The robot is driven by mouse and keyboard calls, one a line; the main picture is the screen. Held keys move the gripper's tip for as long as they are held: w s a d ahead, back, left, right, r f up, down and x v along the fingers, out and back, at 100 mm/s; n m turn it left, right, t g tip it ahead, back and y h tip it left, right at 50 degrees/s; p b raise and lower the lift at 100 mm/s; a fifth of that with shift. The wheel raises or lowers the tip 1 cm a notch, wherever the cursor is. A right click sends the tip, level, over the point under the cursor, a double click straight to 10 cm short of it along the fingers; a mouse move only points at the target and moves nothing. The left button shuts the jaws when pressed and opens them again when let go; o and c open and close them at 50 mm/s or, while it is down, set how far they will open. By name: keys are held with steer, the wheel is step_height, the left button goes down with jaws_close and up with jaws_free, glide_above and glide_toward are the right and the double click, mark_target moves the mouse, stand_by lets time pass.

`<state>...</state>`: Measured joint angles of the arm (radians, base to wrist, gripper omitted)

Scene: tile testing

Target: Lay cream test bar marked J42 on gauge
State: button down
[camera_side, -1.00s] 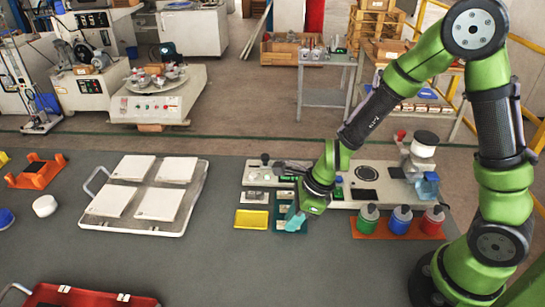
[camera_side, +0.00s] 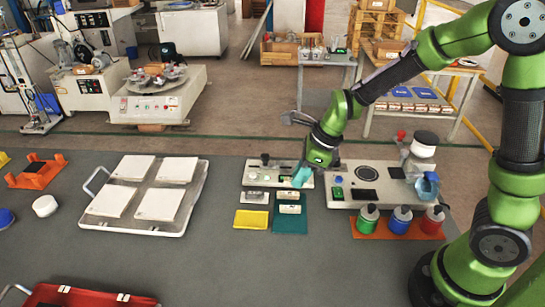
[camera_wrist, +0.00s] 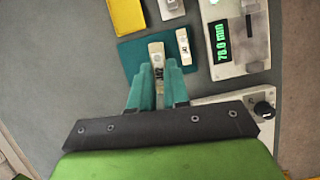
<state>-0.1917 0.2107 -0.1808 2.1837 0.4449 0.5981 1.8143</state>
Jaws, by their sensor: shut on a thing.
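My gripper (camera_wrist: 158,84) has teal fingers shut on a cream bar (camera_wrist: 159,75); dark marks reading about "42" show on it, partly hidden by the fingers. In the side view my gripper (camera_side: 300,178) is raised in front of the gauge's right end, and the held bar cannot be made out. The gauge (camera_side: 257,176) is a pale flat instrument behind the mat. In the wrist view the gauge (camera_wrist: 251,68) lies to the right of the fingers, its green display reading 78.0 mm.
A yellow tray (camera_side: 251,219) and a grey block (camera_side: 256,197) lie left of the mat. A pale instrument with a round plate (camera_side: 367,174) stands right of the gauge. Several coloured bottles (camera_side: 401,220) stand at right. A tray of white tiles (camera_side: 190,215) is at left.

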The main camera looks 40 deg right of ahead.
glide_toward(292, 168)
steer(key=a, duration=0.1)
steer(key=s+a, duration=0.1)
steer(key=shift+s+a+f+m, duration=0.1)
steer(key=shift+a+m, duration=0.2)
steer(key=shift+n, duration=0.8)
steer(key=shift+w+d+f, duration=0.2)
steer(key=shift+w+f, duration=0.35)
steer(key=shift+f, duration=0.3)
steer(key=shift+w+d+f, duration=0.25)
steer(key=shift+w+f, duration=0.25)
steer(key=shift+f, duration=0.35)
steer(key=shift+w+d+f, duration=0.2)
steer(key=shift+w+f, duration=0.35)
steer(key=shift+f, duration=0.3)
steer(key=shift+f, duration=0.3)
steer(key=c, duration=1)
jaws_free()
steer(key=shift+o, duration=0.3)
steer(key=o, duration=0.3)
